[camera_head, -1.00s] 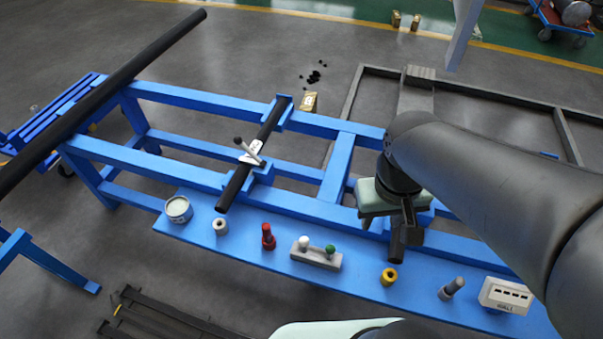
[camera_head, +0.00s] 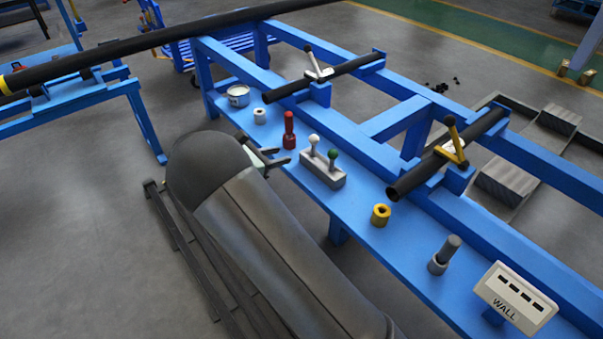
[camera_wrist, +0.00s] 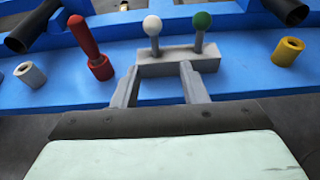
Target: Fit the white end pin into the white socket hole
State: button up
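The white end pin (camera_head: 313,146), ball-topped, stands upright in a grey block (camera_head: 322,173) beside a green-topped pin (camera_head: 333,160). It also shows in the wrist view (camera_wrist: 152,30). The white socket (camera_head: 259,116) is a short ring on the blue shelf, left of the red pin; its open hole shows in the wrist view (camera_wrist: 29,74). My gripper (camera_head: 280,156) is low by the shelf's front edge, left of the grey block. In the wrist view my gripper (camera_wrist: 158,72) is open and empty, its fingers pointing at the block with the white pin beyond, between their lines.
A red pin stands in a red socket (camera_head: 289,142) near my gripper. A yellow socket (camera_head: 381,215), a grey socket with a grey pin (camera_head: 439,262) and a WALL box (camera_head: 515,298) stand rightward. A tin (camera_head: 238,96) stands at the shelf's left end. Black tubes are clamped above.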

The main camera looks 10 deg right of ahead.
aim_at(312, 148)
jog(key=b+x, duration=0.1)
jog(key=x, duration=1.1)
jog(key=shift+w+a+b, duration=0.1)
jog(key=shift+w+b, duration=0.1)
jog(key=shift+b, duration=0.15)
jog(key=x, duration=0.2)
jog(key=b+x, duration=0.1)
jog(key=x, duration=0.1)
jog(key=shift+w+f, duration=0.35)
jog(key=shift+f, duration=0.05)
jog(key=shift+w+d, duration=0.2)
jog(key=shift+d, duration=0.1)
grip_shut()
